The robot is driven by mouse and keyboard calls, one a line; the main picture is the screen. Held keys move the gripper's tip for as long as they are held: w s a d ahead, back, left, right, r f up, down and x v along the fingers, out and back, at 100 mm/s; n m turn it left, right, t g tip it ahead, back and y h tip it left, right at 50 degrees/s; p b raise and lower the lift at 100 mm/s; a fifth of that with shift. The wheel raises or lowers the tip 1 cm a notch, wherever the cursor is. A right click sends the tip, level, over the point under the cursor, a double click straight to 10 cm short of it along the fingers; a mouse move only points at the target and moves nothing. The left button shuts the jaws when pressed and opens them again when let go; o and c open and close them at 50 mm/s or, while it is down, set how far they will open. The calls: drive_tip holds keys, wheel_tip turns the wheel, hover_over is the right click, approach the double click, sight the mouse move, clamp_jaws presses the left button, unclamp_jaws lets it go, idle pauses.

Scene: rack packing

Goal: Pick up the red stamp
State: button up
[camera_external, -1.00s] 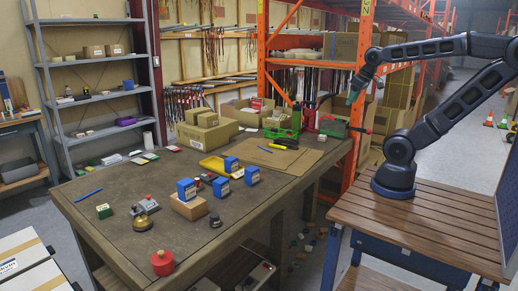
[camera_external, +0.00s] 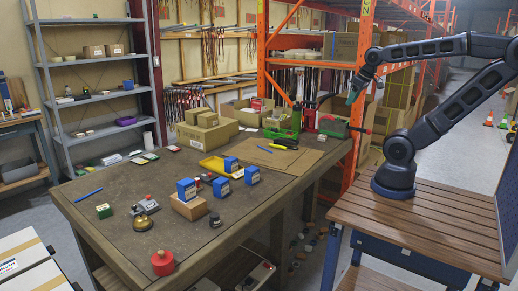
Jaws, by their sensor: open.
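A round red object with a small knob on top (camera_external: 162,263), which looks like the red stamp, stands upright at the near edge of the workbench (camera_external: 130,212). A smaller dark and red piece (camera_external: 197,184) sits beside the blue boxes and is too small to identify. My gripper (camera_external: 353,97) is open and empty, raised high above the right end of the bench, far from the red object. Its fingers are small and partly blend into the background.
A dark knobbed piece (camera_external: 215,220), a brass bell (camera_external: 143,222) and a yellow tray (camera_external: 222,167) are nearby. Cardboard boxes (camera_external: 208,133) and a green crate (camera_external: 283,132) line the back. An orange rack post (camera_external: 262,60) rises behind.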

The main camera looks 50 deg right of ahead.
drive_tip(key=w+a+r+n+g, duration=0.15)
drive_tip(key=w+a, duration=0.25)
drive_tip(key=w, duration=0.5)
drive_tip(key=w+a+r+n, duration=0.2)
drive_tip(key=w+a+n, duration=0.1)
drive_tip(key=w, duration=0.6)
drive_tip(key=w+a+r+n, duration=0.1)
drive_tip(key=w+a+n, duration=0.25)
drive_tip(key=w, duration=0.55)
drive_tip(key=n+g, duration=0.3)
drive_tip(key=n, duration=0.7)
hover_over(198, 185)
drive_tip(key=w+d, duration=0.1)
wheel_tip(198, 185, down, 35)
drive_tip(key=shift+d+r, duration=0.15)
drive_tip(key=shift+r, duration=0.05)
drive_tip(key=shift+f+n, duration=0.3)
drive_tip(key=shift+f, duration=0.2)
wheel_tip(198, 185, down, 5)
drive_tip(key=shift+r, duration=0.1)
drive_tip(key=shift+s+a+f, duration=0.1)
drive_tip(key=shift+a+f, duration=0.1)
drive_tip(key=shift+f, duration=1.15)
drive_tip(key=shift+a+f, duration=0.2)
drive_tip(key=shift+f, duration=1.15)
drive_tip(key=c, duration=1.1)
